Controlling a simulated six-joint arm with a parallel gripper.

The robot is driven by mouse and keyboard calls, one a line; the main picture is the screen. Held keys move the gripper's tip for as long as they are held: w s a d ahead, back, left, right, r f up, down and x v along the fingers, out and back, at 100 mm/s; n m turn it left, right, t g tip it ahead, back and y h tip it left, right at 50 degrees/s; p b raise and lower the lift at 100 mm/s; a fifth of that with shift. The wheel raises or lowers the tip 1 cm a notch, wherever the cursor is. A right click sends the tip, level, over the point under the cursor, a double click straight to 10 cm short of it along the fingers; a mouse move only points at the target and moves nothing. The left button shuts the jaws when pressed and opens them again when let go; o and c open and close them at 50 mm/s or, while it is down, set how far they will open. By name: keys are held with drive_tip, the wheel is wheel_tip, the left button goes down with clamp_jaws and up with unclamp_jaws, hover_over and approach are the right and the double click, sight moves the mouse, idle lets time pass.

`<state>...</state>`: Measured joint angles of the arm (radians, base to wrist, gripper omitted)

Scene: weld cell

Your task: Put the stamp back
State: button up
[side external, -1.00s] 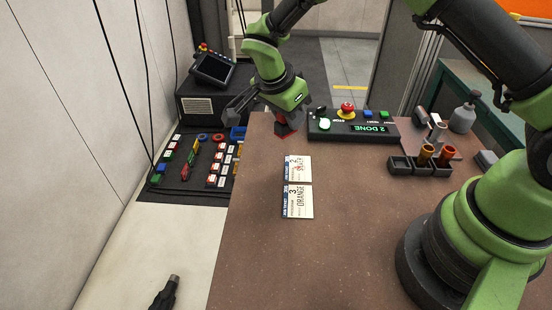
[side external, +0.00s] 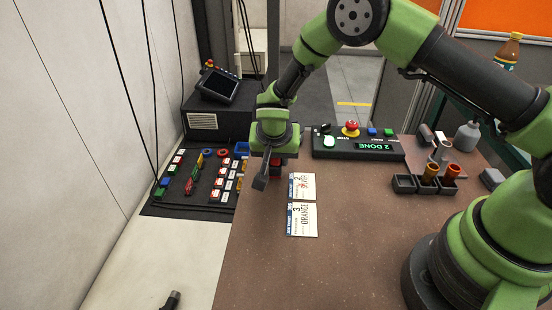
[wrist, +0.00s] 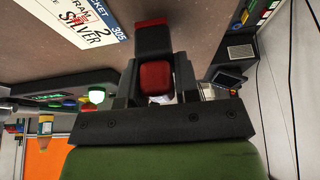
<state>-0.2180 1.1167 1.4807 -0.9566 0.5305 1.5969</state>
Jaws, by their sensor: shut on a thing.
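My gripper (side external: 268,172) points down by the left edge of the brown table, left of the cards. It is shut on the stamp, whose red handle (wrist: 155,78) sits between the fingers in the wrist view, with a dark block beyond it. In the side view only a bit of red stamp (side external: 276,168) shows; fingers hide the rest. I cannot tell whether it touches the table. The "2 SILVER" card (side external: 302,187) carries a red mark. The "3 ORANGE" card (side external: 302,219) lies in front of it and shows no clear mark.
A button box (side external: 357,146) reading "2 DONE" stands behind the cards. A dark holder (side external: 404,184) with coloured cylinders is at the right, near a grey bottle (side external: 467,136). A black mat (side external: 168,207) with several small parts lies left of the table. The table's front is clear.

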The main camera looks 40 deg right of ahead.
drive_tip(key=shift+f, duration=0.4)
drive_tip(key=shift+f, duration=0.1)
drive_tip(key=o, duration=0.8)
drive_tip(key=v, duration=1.2)
